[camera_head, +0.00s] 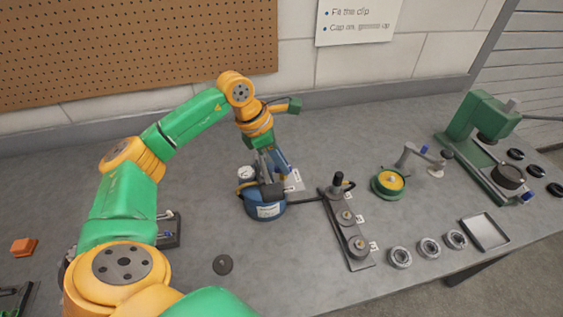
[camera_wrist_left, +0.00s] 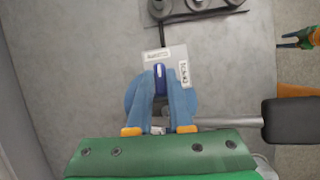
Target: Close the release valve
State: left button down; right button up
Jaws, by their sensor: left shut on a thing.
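A blue tank (camera_head: 265,210) with a white label stands mid-bench, a round gauge (camera_head: 246,173) on its left side. My left gripper (camera_head: 281,163) is over the tank, pointing down. In the left wrist view the fingers (camera_wrist_left: 162,88) are shut on a small dark blue handle (camera_wrist_left: 158,74) with a white stripe, which looks like the release valve's. A grey tag plate (camera_wrist_left: 168,60) lies just beyond it. The valve body is hidden by the fingers. My right gripper (camera_wrist_left: 297,39) seems to show small at the wrist view's right edge, its jaws unclear.
A dark hose (camera_head: 305,201) runs from the tank to a plate with knobs (camera_head: 350,233). A green wheel fixture (camera_head: 389,183), several metal rings (camera_head: 400,257), a tray (camera_head: 486,232) and a green press (camera_head: 480,118) stand to the right. A black disc (camera_head: 222,264) lies in front.

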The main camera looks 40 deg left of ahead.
pick_arm(q)
jog(key=shift+n, duration=0.6)
jog(key=c, duration=0.8)
grip_release()
jog(key=shift+r, duration=0.1)
jog(key=b+v, duration=0.1)
jog(key=v, duration=0.6)
jog(key=shift+s+d, duration=0.1)
jog(key=shift+r, duration=0.1)
